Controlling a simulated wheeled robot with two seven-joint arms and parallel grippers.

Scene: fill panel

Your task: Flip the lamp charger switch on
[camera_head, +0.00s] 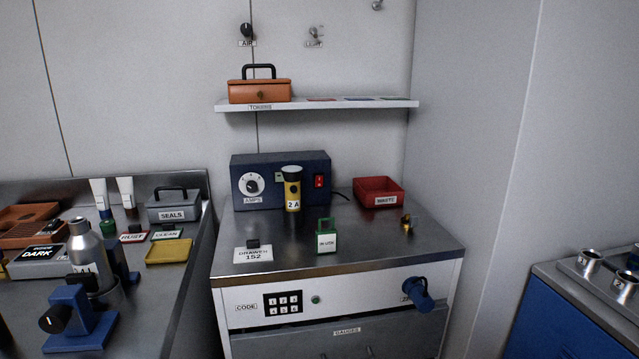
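The lamp charger appears to be the dark blue box (281,166) at the back of the middle steel cabinet top. Its front has a white round dial (250,185) over an "AMPS" label on the left. A red rocker switch (319,181) is on the right of its front. The switch is too small to tell its position. A yellow and black lamp (292,190) labelled "2 A" stands upright at the front of the box, left of the switch, and covers part of its face. Neither of my grippers is in view.
A red waste bin (378,191) stands right of the charger. A shelf (350,104) with an orange box (260,90) hangs above. The left bench holds trays and bottles.

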